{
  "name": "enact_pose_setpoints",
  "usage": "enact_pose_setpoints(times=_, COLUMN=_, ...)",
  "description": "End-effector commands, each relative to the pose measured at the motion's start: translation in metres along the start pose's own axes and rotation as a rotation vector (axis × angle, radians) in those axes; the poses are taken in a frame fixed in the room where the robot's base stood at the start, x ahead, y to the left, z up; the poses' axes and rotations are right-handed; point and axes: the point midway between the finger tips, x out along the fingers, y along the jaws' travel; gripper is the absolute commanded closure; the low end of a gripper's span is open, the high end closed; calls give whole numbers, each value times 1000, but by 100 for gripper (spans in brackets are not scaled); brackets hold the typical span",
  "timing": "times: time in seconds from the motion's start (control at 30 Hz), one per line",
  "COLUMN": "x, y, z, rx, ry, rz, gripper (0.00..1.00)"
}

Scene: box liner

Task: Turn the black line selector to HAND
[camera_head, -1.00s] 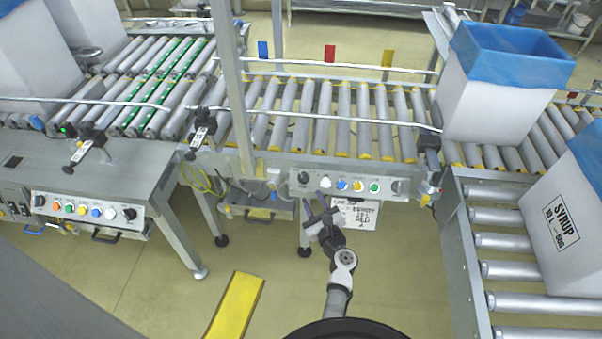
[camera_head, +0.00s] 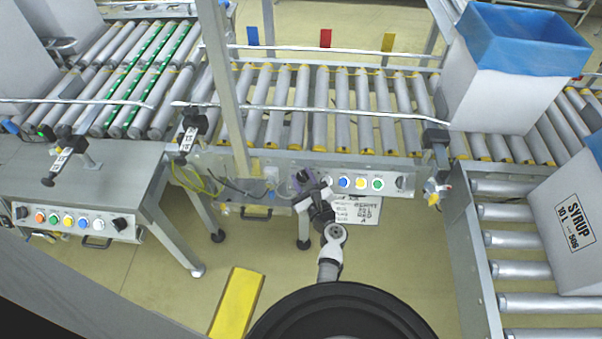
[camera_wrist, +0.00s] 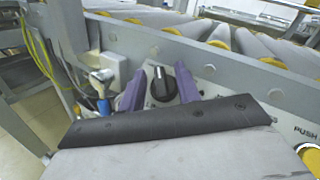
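The black selector (camera_wrist: 163,85) is a round knob with a pale pointer mark, on the grey control panel (camera_wrist: 205,80) in the wrist view. The mark points roughly upward; I cannot read the position labels. In the head view my gripper covers the knob at the panel's left end. My gripper (camera_wrist: 158,90) has two purple fingers spread apart, one on each side of the knob. A gap shows between each finger and the knob. My gripper (camera_head: 308,187) also shows in the head view, in front of the panel.
Right of my gripper are blue (camera_head: 344,182), yellow (camera_head: 360,183) and green (camera_head: 377,184) buttons and another black knob (camera_head: 400,182). A handwritten sign (camera_head: 357,210) hangs below. Cables (camera_wrist: 40,55) and a fitting (camera_wrist: 103,80) lie close left of the fingers.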

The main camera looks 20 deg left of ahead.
Motion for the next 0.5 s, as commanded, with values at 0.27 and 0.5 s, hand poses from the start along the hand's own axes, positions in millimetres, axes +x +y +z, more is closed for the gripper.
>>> enact_pose_setpoints(times=0.27, x=0, y=0, z=0, rx=0, ry=0, rz=0, gripper=74)
enact_pose_setpoints(times=0.5, x=0, y=-1, z=0, rx=-5, ry=0, rz=4, gripper=95)
